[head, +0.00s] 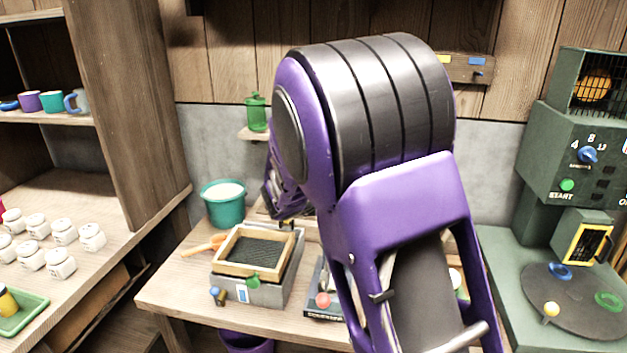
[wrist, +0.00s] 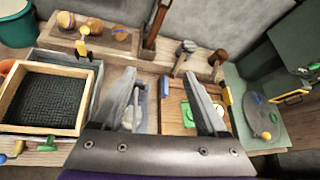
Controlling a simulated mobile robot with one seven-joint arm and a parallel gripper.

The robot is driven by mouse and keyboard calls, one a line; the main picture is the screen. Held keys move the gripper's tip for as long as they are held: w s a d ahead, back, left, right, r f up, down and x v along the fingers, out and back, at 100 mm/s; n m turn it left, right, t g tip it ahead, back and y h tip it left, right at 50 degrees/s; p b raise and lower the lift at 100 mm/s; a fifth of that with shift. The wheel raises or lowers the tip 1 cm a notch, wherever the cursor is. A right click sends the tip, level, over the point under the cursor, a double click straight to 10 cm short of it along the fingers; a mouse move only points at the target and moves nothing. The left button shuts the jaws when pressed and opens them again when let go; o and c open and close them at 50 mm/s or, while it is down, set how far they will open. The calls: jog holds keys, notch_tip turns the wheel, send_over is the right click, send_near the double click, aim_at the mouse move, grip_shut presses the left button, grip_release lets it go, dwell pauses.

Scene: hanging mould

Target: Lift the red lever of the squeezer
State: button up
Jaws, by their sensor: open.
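In the head view a red ball-shaped knob (head: 323,300) shows on a low dark box with a pale label at the workbench's front. It may be the squeezer's red lever, but my arm covers much of that box and I cannot tell. In the wrist view I see no clear red lever. My gripper (wrist: 160,76) is open and empty, its two grey fingers spread above the bench. A grey metal part (wrist: 133,108) shows beside the left finger, partly hidden by it. In the head view my arm hides most of the space around the gripper.
A wooden-framed mesh tray (head: 253,251) sits on a grey box at the bench's left. A teal bucket (head: 224,203) stands behind it. A wooden board (wrist: 180,118) lies between and beyond my fingers. A green machine (head: 575,150) with a round turntable stands at the right.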

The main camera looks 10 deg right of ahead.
jog(key=s+a+r, duration=0.3)
jog(key=s+r, duration=0.2)
jog(key=r, duration=0.2)
jog(key=shift+a, duration=0.3)
dwell(0.5)
jog(key=shift+r, duration=0.1)
dwell(0.3)
